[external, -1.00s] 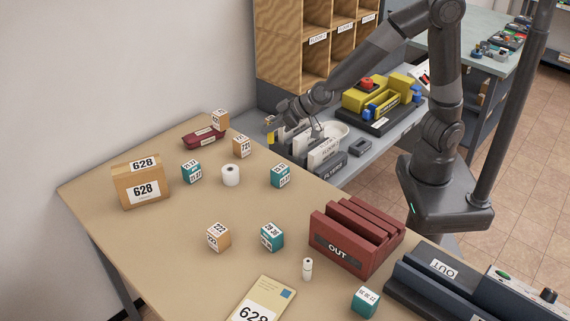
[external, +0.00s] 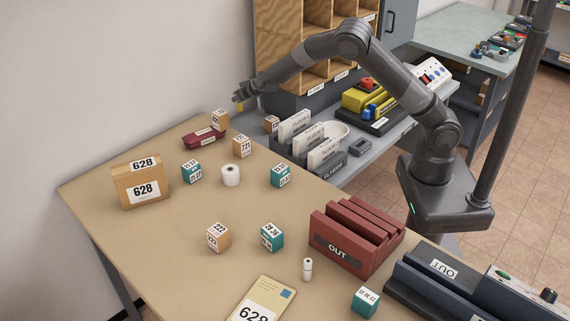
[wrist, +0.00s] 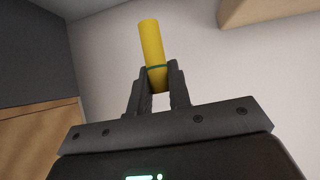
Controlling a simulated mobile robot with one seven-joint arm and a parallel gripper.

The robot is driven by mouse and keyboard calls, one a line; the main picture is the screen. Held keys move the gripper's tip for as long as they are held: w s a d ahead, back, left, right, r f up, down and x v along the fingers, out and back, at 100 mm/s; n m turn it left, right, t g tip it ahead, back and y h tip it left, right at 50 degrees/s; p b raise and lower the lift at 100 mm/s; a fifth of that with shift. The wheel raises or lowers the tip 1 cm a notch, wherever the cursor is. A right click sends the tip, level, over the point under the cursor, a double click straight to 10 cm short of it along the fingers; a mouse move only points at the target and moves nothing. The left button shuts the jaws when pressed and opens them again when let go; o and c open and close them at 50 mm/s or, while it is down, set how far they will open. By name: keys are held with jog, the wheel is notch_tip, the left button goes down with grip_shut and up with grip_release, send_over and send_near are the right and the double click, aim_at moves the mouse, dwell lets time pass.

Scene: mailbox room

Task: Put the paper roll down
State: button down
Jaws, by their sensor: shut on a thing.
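My gripper (external: 239,99) is raised above the far end of the tan table (external: 130,240), near the back wall. In the wrist view its two fingers (wrist: 158,92) are shut on a yellow paper roll (wrist: 152,45), a slim cylinder with a thin green band near the fingers. The roll stands nearly upright in that view, tilted slightly. In the external view only a small yellow bit of the roll (external: 240,106) shows below the fingers. It is clear of any surface.
Below are a maroon stapler-like object (external: 205,138) and an orange-brown cube (external: 220,119). A 628 carton (external: 141,181), a white roll (external: 231,175) and several cubes stand on the table. File holders (external: 302,136) and a wooden pigeonhole unit (external: 285,45) are to the right.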

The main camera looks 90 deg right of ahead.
jog(key=shift+d+f, duration=0.15)
jog(key=shift+d, duration=0.35)
notch_tip(320, 180, down, 10)
dwell(0.3)
jog(key=shift+f, duration=0.2)
jog(key=c, duration=1.3)
grip_release()
jog(key=shift+c, duration=0.2)
jog(key=shift+r, duration=0.1)
